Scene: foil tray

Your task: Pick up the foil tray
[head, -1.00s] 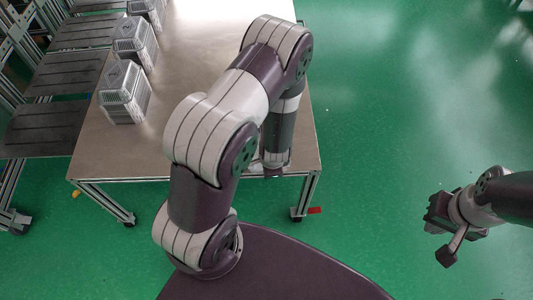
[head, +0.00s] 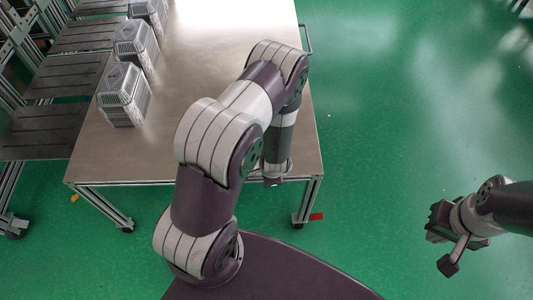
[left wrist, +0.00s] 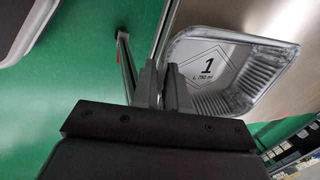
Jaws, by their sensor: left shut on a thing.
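A shiny foil tray (left wrist: 243,88) with ribbed walls and a label reading "1 L 750 ml" fills the right part of the left wrist view. My left gripper (left wrist: 163,80) is shut on the tray's edge nearest it. In the head view the left arm hides this gripper and the held tray. My right gripper (head: 438,222) is off to the right over the green floor, apart from the trays. Its fingers are too small and dark to judge.
A metal-topped table (head: 220,60) stands ahead. Stacks of grey trays stand along its left side, the nearest stack (head: 124,96) close to the left edge. Dark slatted racks (head: 45,130) adjoin it at left. The floor at right is open.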

